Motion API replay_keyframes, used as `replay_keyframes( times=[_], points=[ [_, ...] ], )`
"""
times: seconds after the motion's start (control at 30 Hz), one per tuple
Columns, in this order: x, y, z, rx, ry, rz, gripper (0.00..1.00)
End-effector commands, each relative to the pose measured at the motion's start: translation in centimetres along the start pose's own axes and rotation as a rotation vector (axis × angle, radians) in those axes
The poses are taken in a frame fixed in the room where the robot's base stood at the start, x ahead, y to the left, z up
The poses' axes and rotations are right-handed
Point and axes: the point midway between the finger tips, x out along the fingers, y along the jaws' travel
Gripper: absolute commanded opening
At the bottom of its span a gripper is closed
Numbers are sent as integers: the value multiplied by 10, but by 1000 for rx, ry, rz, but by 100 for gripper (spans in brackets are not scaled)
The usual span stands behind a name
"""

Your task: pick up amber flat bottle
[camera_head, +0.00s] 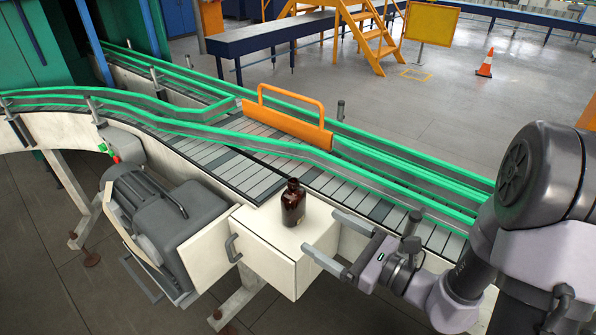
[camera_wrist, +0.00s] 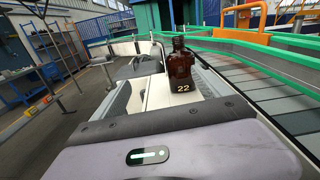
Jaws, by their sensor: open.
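The amber flat bottle (camera_head: 293,203) stands upright on top of a white box beside the conveyor. It is dark brown with a short neck. In the wrist view the bottle (camera_wrist: 181,66) stands ahead of my gripper, slightly right of centre, with a yellow "22" low on its front. A gap shows between the fingertips and the bottle.
The white box (camera_head: 262,248) has a side handle and a small top. The slatted conveyor (camera_head: 227,166) with green guide rails runs close behind the bottle. An orange bar handle (camera_head: 290,125) spans the conveyor. A grey motor (camera_head: 165,222) sits left of the box.

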Motion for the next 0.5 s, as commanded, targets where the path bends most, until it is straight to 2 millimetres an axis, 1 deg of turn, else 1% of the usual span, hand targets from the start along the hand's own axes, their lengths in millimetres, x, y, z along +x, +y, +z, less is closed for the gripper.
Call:
replay_keyframes(
  times=[0.03,0.07,0.1,0.17,0.4,0.5],
  points=[
    [-4,-14,-11,41,-6,-65,87],
    [-6,-21,-15,53,-10,-94,87],
    [-4,-26,-18,63,-13,-116,87],
    [6,-30,-20,66,-15,-127,87],
    [76,-36,-19,64,-15,-120,87],
    [98,-40,-18,65,-16,-122,87]
  ],
)
